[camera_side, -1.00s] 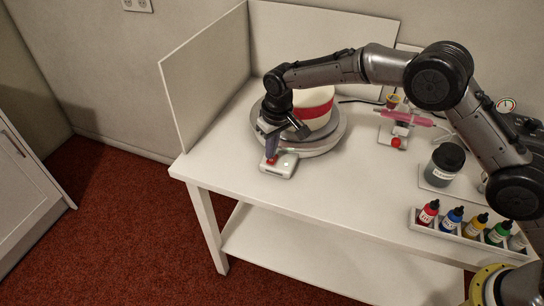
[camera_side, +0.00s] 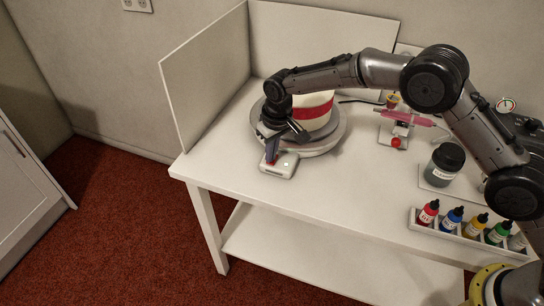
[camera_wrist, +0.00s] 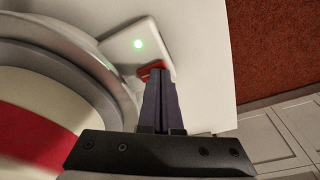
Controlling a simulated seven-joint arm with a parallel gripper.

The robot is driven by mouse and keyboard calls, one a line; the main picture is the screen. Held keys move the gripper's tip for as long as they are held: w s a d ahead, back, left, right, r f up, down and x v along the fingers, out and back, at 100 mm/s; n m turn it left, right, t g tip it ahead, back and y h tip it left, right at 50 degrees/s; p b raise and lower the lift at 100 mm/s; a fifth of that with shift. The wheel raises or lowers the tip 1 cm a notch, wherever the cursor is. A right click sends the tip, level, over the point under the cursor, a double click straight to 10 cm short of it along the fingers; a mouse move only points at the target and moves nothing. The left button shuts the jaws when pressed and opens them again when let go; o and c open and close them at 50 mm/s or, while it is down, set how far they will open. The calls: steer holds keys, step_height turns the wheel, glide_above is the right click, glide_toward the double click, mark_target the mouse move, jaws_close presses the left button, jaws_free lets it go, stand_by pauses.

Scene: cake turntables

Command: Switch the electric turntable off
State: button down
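The electric turntable (camera_side: 322,149) is a grey round base with a red-and-white cake (camera_side: 318,104) on it. Its white control box (camera_side: 281,170) sits at the table's front edge. My gripper (camera_side: 271,157) points down at the switch. In the wrist view my gripper's fingers (camera_wrist: 160,82) are together, with nothing seen between them. Their tips overlap the red switch and hide part of it; I cannot tell whether they touch it.
White panels (camera_side: 205,75) stand behind and left of the turntable. To the right are a pink piping tool on a stand with a red knob (camera_side: 396,143), a dark-lidded jar (camera_side: 446,163) and a rack of colour bottles (camera_side: 470,226). The front middle of the table is clear.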

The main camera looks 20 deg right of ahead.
steer(key=shift+r, duration=3.45)
steer(key=s+d+r+m+t, duration=0.1)
steer(key=s+d+r, duration=0.1)
steer(key=d+r, duration=0.35)
steer(key=s+d+r+t, duration=0.1)
steer(key=d+r, duration=0.2)
steer(key=r, duration=0.6)
steer(key=s+d+r+m+t, duration=0.1)
steer(key=s+d+r, duration=0.1)
steer(key=d+r, duration=0.35)
steer(key=s+d+r+t, duration=0.1)
steer(key=s+d+r, duration=0.4)
steer(key=s+r, duration=0.25)
steer(key=s+d+f+m, duration=0.1)
steer(key=s+d, duration=0.2)
steer(key=s, duration=0.6)
steer(key=s+d+f+m, duration=0.1)
steer(key=s+d, duration=0.2)
steer(key=s, duration=0.6)
steer(key=s+f+n, duration=0.1)
steer(key=s+f, duration=0.7)
steer(key=f, duration=0.2)
steer(key=shift+s+d+f, duration=0.2)
steer(key=shift+s+d, duration=0.05)
steer(key=shift+s, duration=0.1)
